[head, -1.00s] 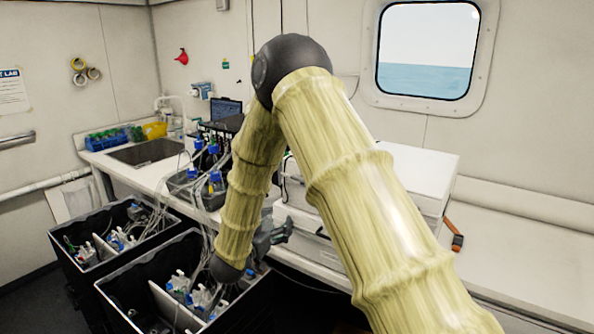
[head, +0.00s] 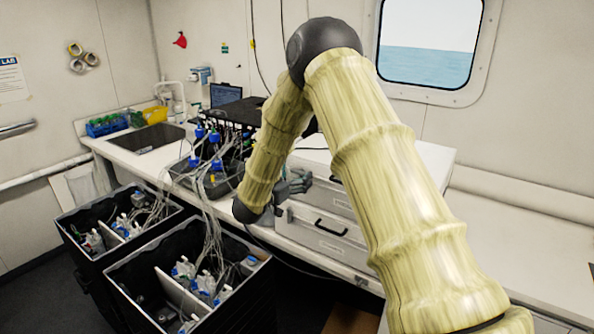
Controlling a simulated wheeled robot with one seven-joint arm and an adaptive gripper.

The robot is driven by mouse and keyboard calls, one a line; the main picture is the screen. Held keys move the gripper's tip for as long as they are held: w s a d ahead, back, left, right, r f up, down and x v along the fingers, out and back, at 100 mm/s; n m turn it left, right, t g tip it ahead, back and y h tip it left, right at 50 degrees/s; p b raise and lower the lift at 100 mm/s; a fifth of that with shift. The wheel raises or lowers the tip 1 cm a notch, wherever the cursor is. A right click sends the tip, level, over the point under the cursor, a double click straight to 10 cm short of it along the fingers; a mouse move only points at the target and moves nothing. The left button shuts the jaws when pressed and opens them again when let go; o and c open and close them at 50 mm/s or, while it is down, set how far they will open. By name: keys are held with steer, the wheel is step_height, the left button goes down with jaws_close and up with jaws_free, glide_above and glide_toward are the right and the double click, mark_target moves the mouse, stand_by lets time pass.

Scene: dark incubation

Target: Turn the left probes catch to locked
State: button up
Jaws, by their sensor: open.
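Two white cases lie stacked on the bench beside my arm: an upper case (head: 325,191) and a lower case (head: 312,235), each with a dark handle on its front. Which one holds the probes cannot be read, and the left catch cannot be made out; my gripper and forearm cover the left end of the cases. My gripper (head: 296,184) is open, with its grey fingers pointing right in front of the upper case's left end. Whether it touches the case cannot be told.
Two black open bins (head: 148,262) with bottles and tubing stand on the floor at left. A tray of blue-capped bottles (head: 192,170) with hanging tubes is left of my arm. A laptop (head: 226,94) and a sink (head: 150,138) are farther back.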

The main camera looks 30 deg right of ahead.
steer(key=shift+x, duration=0.8)
steer(key=c, duration=1)
